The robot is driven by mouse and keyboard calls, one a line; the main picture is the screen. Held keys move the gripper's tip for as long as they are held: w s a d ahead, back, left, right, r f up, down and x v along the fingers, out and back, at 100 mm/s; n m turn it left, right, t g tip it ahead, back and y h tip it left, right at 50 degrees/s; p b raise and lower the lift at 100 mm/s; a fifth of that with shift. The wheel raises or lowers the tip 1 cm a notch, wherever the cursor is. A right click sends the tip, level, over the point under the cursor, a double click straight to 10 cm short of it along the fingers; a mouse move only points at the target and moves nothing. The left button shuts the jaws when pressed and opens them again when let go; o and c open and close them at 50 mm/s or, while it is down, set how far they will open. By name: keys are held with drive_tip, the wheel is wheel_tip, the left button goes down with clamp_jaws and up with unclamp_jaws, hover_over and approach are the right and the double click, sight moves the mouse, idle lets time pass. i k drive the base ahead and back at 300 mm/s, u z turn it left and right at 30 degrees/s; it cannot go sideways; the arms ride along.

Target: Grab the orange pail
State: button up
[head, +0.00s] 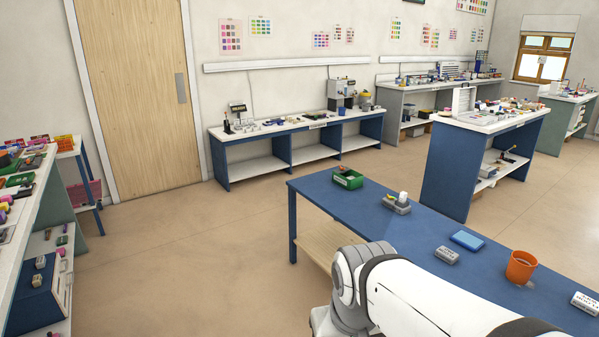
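The orange pail (519,270) stands upright on the blue table (330,207) at the lower right of the head view. It is open at the top, and a small pale patch shows near its base. My white arm reaches in from the bottom edge, to the left of the pail and in front of the table. My gripper is out of the picture, so its state does not show.
On the blue table are a green tray (347,179), a grey tape dispenser (397,203), a blue flat box (467,240), a grey block (446,255) and a white labelled block (586,302) near the pail. Open floor (190,260) lies left of the table.

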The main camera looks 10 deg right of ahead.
sight(522, 265)
drive_tip(key=z, duration=0.75)
drive_tip(key=i, duration=1.05)
drive_tip(key=z, duration=1.2)
drive_tip(key=i, duration=1)
drive_tip(key=z, duration=0.35)
